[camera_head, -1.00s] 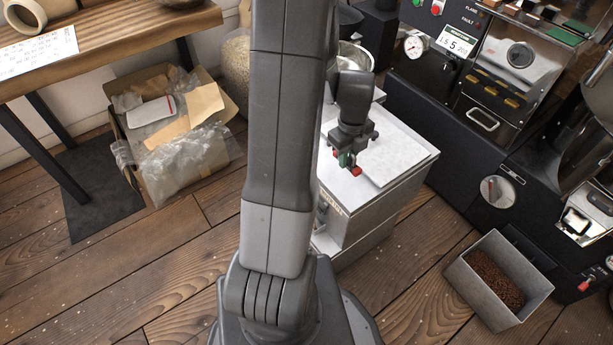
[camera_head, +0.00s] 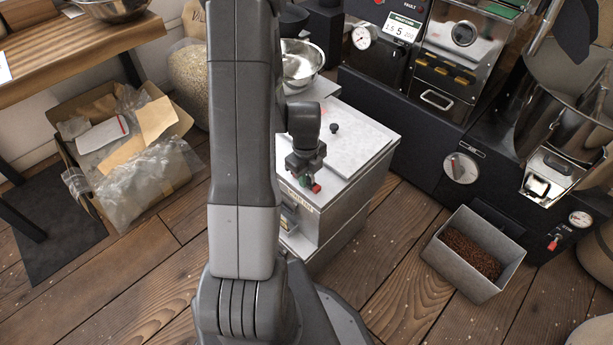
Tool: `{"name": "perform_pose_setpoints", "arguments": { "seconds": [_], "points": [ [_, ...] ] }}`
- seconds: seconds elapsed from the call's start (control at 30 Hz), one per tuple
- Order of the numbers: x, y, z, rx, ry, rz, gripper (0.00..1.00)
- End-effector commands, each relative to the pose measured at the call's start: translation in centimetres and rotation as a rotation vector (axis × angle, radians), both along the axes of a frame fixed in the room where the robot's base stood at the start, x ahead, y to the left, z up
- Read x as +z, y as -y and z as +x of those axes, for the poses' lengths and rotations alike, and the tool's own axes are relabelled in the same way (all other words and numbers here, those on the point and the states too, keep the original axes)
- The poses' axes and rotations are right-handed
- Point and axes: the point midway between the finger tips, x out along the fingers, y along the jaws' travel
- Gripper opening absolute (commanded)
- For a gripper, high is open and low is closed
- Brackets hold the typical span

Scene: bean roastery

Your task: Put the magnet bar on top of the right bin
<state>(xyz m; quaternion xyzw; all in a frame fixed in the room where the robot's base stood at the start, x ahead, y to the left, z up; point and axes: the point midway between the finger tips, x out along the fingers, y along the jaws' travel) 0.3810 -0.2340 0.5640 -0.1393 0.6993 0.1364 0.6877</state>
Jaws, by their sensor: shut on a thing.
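My gripper (camera_head: 305,181) hangs from the arm over the front left edge of a pale-topped grey metal bin (camera_head: 368,140), in the middle of the view. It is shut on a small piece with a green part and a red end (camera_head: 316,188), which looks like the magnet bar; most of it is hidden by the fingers. I cannot tell whether it touches the bin. A small black knob (camera_head: 333,128) stands on the bin's flat top, behind my gripper. My arm hides the bin's left side. I cannot tell for sure which bin is the right one.
A metal bowl (camera_head: 301,66) stands behind the bin. A black roasting machine (camera_head: 425,125) stands close on the right. An open metal box of beans (camera_head: 441,266) is on the floor at right. A cardboard box of wrapping (camera_head: 125,145) is at left. The bin's top is mostly clear.

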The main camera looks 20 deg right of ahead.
Motion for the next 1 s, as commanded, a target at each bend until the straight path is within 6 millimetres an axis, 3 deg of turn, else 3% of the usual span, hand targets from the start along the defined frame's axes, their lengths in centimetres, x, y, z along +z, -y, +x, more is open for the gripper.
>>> {"name": "perform_pose_setpoints", "arguments": {
  "seconds": [0.17, 0.2, 0.3, 0.67, 0.77, 1.0],
  "points": [
    [-0.4, 0.0, 0.0, 0.000, 0.000, 0.000, 0.00],
    [-0.4, 0.0, 0.0, 0.000, 0.000, 0.000, 0.24],
    [-0.3, 0.0, 0.0, 0.000, 0.000, 0.000, 0.41],
    [0.1, 0.0, 0.0, 0.000, 0.000, 0.000, 0.41],
    [1.4, 0.0, 0.1, 0.000, 0.003, -0.002, 0.41],
    [6.6, 0.0, 0.2, 0.000, 0.005, -0.002, 0.41]
  ]
}}
